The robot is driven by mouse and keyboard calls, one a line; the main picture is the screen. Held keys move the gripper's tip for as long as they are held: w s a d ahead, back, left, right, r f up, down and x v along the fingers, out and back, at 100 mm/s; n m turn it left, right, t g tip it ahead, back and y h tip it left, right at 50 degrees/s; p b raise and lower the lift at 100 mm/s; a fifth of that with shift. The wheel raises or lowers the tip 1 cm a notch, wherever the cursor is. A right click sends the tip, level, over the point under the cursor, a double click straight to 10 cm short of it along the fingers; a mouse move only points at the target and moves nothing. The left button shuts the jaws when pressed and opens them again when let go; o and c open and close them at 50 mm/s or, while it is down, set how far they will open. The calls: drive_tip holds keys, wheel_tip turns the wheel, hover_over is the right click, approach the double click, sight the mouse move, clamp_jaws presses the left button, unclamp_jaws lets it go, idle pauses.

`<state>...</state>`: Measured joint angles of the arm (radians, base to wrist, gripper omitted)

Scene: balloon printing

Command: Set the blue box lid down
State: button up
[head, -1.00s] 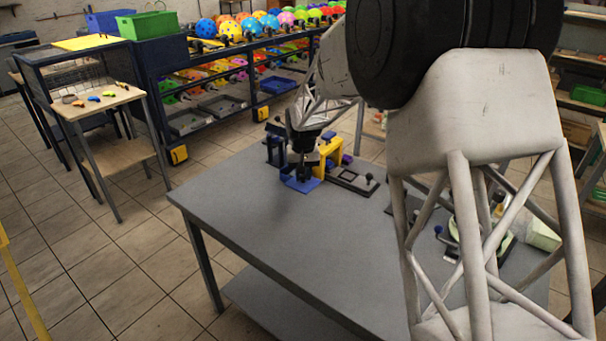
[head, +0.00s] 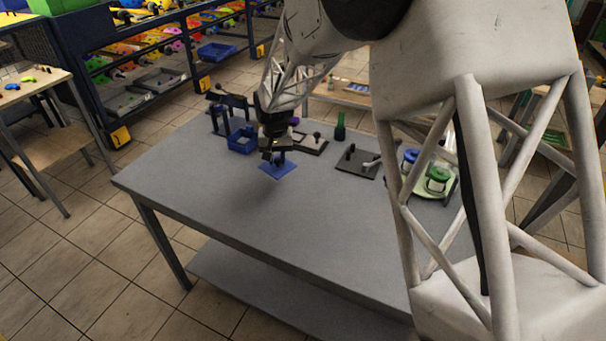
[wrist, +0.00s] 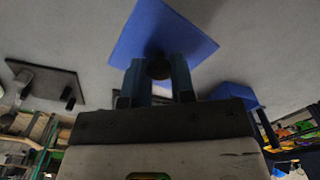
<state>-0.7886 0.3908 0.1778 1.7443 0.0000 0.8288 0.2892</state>
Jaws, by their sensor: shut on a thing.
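The blue box lid (head: 279,171) is a flat blue plate with a knob. It hangs a little above the grey table (head: 220,205), with a soft shadow below it. My gripper (head: 273,156) is shut on the lid's knob. In the wrist view the lid (wrist: 165,30) spreads out beyond my gripper (wrist: 158,72), whose fingers stand on both sides of the dark round knob. The open blue box (head: 241,140) stands on the table behind and left of the lid. It also shows in the wrist view (wrist: 235,93).
A dark frame (head: 228,106) stands behind the box. A dark plate with a post (head: 357,162), a green-topped post (head: 340,128) and jars with blue and green lids (head: 437,178) stand to the right. The table's front and left are clear.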

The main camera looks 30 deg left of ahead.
sight(287, 171)
drive_tip(key=shift+m, duration=0.7)
drive_tip(key=shift+s+d+f, duration=0.15)
drive_tip(key=shift+d+f, duration=0.05)
drive_tip(key=shift+d, duration=0.45)
drive_tip(key=shift+s+d+f, duration=0.15)
drive_tip(key=shift+d+f, duration=0.05)
drive_tip(key=shift+d, duration=0.4)
drive_tip(key=shift+s+d+f, duration=0.15)
drive_tip(key=shift+d+f, duration=0.05)
drive_tip(key=shift+d, duration=0.45)
drive_tip(key=shift+w+a+f, duration=0.25)
drive_tip(key=shift+w+a, duration=1.55)
drive_tip(key=shift+w, duration=0.15)
drive_tip(key=shift+w+a+f, duration=0.25)
drive_tip(key=shift+w+a, duration=1.6)
drive_tip(key=shift+w, duration=0.15)
drive_tip(key=shift+w+a+f, duration=0.25)
drive_tip(key=shift+w+a, duration=1.55)
drive_tip(key=shift+w, duration=0.15)
drive_tip(key=shift+f, duration=0.15)
drive_tip(key=shift+f, duration=1.6)
drive_tip(key=shift+f, duration=0.15)
drive_tip(key=o, duration=0.9)
